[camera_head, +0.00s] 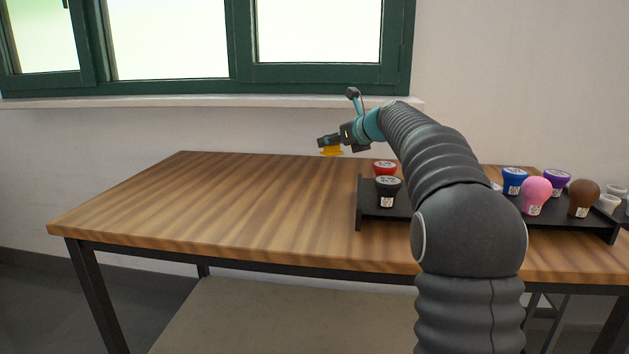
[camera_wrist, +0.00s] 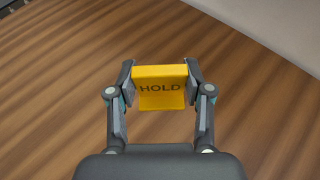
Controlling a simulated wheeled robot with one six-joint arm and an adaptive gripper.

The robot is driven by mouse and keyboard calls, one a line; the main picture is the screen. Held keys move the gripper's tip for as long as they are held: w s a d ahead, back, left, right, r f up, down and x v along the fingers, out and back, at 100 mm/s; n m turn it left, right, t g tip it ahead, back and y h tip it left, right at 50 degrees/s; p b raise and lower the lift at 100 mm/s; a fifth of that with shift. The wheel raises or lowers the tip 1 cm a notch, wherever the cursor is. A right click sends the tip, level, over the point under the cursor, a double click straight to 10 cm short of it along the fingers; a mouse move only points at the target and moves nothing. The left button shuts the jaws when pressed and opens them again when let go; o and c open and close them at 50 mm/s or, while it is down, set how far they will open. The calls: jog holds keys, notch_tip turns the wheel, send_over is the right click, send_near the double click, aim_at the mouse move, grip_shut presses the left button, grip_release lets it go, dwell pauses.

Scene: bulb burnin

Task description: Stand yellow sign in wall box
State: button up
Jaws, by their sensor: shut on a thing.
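The yellow sign (camera_wrist: 161,88), marked HOLD, is held between the two fingers of my gripper (camera_wrist: 160,84). In the head view the yellow sign (camera_head: 331,151) shows small and edge-on under my gripper (camera_head: 328,145), near the back edge of the table. My gripper is shut on the sign and holds it over the wooden tabletop. The exact height above the wood is hard to tell. I cannot make out a wall box in either view.
The wooden table (camera_head: 190,210) is bare on its left and middle. A black rack (camera_head: 370,214) on the right carries several bulbs, among them black (camera_head: 387,189), red (camera_head: 385,167), pink (camera_head: 535,194) and brown (camera_head: 583,197). The wall and a window (camera_head: 240,45) stand behind.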

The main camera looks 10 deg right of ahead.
send_over(298, 192)
notch_tip(298, 192, down, 6)
jog(key=shift+s+r, duration=0.1)
jog(key=shift+r, duration=0.1)
jog(key=shift+f+b, duration=0.7)
jog(key=shift+f, duration=1.35)
jog(key=shift+f, duration=0.15)
jog(key=o, duration=1.1)
jog(key=shift+o, duration=0.2)
